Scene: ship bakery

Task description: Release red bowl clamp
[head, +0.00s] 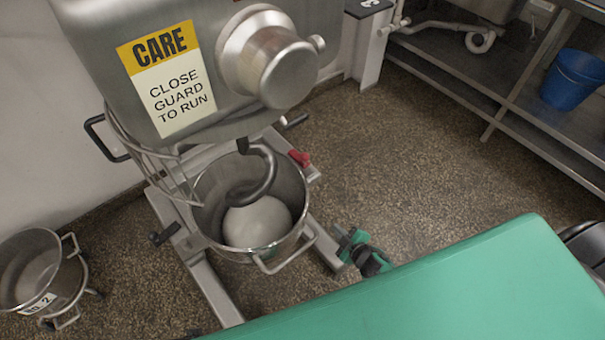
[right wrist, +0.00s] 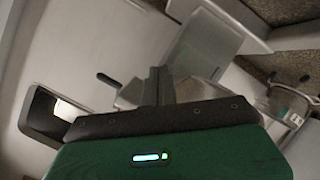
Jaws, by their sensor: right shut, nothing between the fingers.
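The steel mixer (head: 200,90) stands at the left with its bowl (head: 283,242) below the head. The bowl holds a pale dough ball (head: 256,222), and a dough hook (head: 262,172) hangs into it. The red bowl clamp (head: 299,158) sits at the far right of the bowl, by the frame arm. My right gripper (head: 350,243), green and black, is low to the right of the bowl, apart from the clamp. Its shut, empty fingers show in the right wrist view (right wrist: 157,88). That view does not clearly show the clamp. My left gripper is out of view.
A dark clamp handle (head: 165,233) is at the bowl's left. A steel shelf (head: 480,90) with a blue bucket (head: 573,78) is at right. The speckled floor (head: 430,160) between is clear.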

